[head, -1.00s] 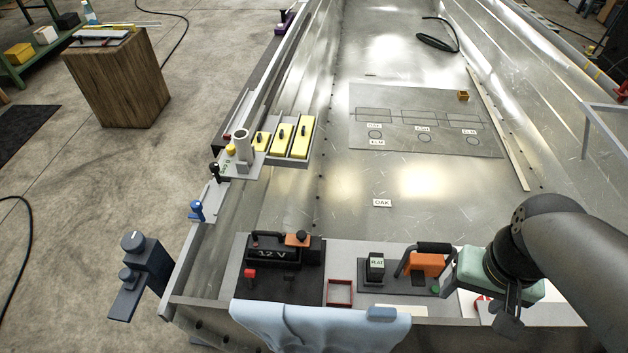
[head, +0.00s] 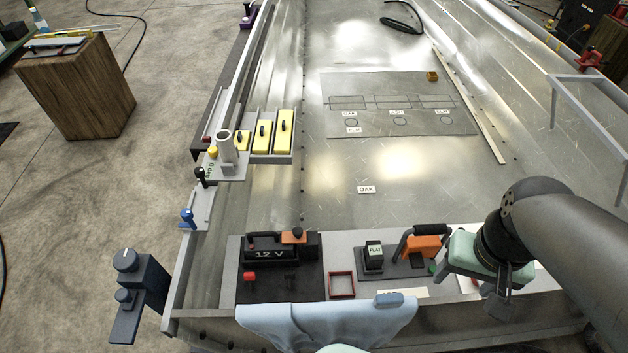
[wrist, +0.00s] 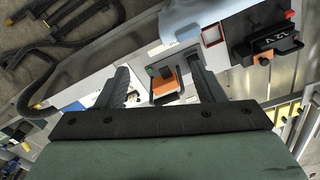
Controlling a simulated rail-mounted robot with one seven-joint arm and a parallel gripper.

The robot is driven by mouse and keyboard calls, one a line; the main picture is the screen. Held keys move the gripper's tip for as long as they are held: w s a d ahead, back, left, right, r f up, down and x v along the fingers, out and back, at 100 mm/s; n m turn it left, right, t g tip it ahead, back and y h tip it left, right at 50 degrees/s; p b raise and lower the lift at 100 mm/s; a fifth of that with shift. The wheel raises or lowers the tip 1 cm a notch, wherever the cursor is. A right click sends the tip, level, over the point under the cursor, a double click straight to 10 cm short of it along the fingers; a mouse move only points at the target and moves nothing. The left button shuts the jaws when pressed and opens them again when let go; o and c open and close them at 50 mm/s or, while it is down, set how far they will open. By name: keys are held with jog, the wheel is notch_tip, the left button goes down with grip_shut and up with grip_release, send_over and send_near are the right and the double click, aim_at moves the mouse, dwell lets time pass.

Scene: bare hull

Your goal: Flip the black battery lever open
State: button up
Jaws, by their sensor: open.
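The black battery (head: 272,254) marked "12 V" sits in a black tray at the front left of the bench in the head view. A small dark shape (head: 291,279), which looks like the black lever, stands at its front right; its position is hard to read against the tray. A red lever-like part (head: 250,277) is at its front left. In the wrist view the battery (wrist: 270,44) shows upside down at the upper right; I cannot pick out the black lever there. My gripper (head: 497,292) is open and empty, well right of the battery; its spread fingers (wrist: 161,78) frame the orange-handled device beyond.
An orange device with a black handle (head: 425,247) and a block marked "FLAT" (head: 374,254) stand between my gripper and the battery. A red open frame (head: 342,285) lies beside the battery tray. A blue cloth (head: 325,320) hangs over the front edge.

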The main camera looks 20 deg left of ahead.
jog(key=shift+w+a+f, duration=0.1)
jog(key=shift+w+f, duration=0.05)
jog(key=c, duration=0.5)
jog(key=shift+n, duration=0.5)
jog(key=w+a+f+b, duration=0.2)
jog(key=b, duration=0.1)
jog(key=w+a+f+b, duration=0.2)
jog(key=f+b, duration=0.1)
jog(key=shift+w+a, duration=0.2)
jog(key=shift+w, duration=0.1)
grip_shut()
jog(key=w+a+f+n+b, duration=0.1)
jog(key=w+a+f+b, duration=0.5)
jog(key=a+f+b, duration=0.45)
jog(key=a+f+n+b, duration=0.1)
jog(key=a+f+b, duration=0.3)
jog(key=a+f, duration=0.3)
jog(key=s+a+f+n+g+b, duration=0.1)
jog(key=a+f+b, duration=0.3)
jog(key=a, duration=1.1)
notch_tip(320, 180, down, 3)
jog(key=shift+s+f+g+h, duration=0.1)
jog(key=shift+s+g+h, duration=0.05)
jog(key=shift+g+h, duration=0.15)
